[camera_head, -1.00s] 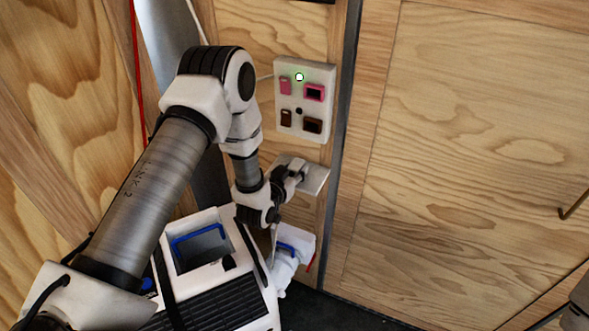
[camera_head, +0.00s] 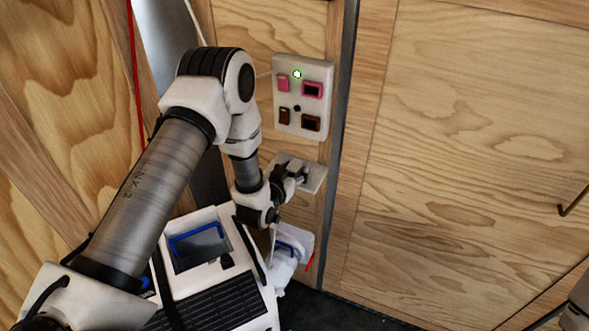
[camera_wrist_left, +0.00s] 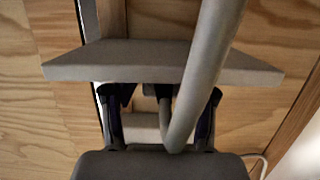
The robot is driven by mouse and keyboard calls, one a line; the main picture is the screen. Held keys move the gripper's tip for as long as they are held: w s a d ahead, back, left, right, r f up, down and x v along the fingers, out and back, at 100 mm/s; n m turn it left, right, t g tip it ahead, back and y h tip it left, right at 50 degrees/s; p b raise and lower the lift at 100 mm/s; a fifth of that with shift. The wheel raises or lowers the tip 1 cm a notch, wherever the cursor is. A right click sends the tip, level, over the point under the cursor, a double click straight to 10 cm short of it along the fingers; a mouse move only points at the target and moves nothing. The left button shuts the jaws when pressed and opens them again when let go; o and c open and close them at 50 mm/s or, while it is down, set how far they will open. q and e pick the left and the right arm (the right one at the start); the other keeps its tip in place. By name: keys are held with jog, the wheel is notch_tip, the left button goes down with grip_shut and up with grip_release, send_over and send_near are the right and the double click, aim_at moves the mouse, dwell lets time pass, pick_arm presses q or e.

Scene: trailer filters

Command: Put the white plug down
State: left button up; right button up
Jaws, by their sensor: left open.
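My left gripper (camera_head: 298,176) is at the small pale shelf (camera_head: 316,178) on the wooden wall, below the socket panel (camera_head: 303,98). In the left wrist view its two dark fingers (camera_wrist_left: 161,112) stand apart, just at the edge of the shelf plate (camera_wrist_left: 85,62). A pale block (camera_wrist_left: 143,127) shows between the fingers; it may be the white plug, but I cannot tell whether it touches them or the shelf. A thick grey cable (camera_wrist_left: 207,75) crosses in front and hides part of the grip. My right gripper does not show.
A white unit with a black grille (camera_head: 200,295) and a blue-framed opening stands below the arm. A white object with a blue handle (camera_head: 291,256) is below the shelf. Plain wooden wall (camera_head: 470,150) fills the right side.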

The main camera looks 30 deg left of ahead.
aim_at(290, 171)
pick_arm(q)
jog(key=shift+s+r+p, duration=0.2)
jog(key=shift+r+p, duration=0.2)
jog(key=shift+p, duration=0.15)
jog(key=shift+s+a+f+b, duration=0.1)
jog(key=shift+s+f+b, duration=0.15)
jog(key=shift+s+b, duration=0.4)
jog(key=v, duration=0.5)
jog(key=shift+s+r, duration=0.15)
jog(key=shift+r, duration=0.15)
jog(key=shift+s+r, duration=0.2)
jog(key=shift+s, duration=0.15)
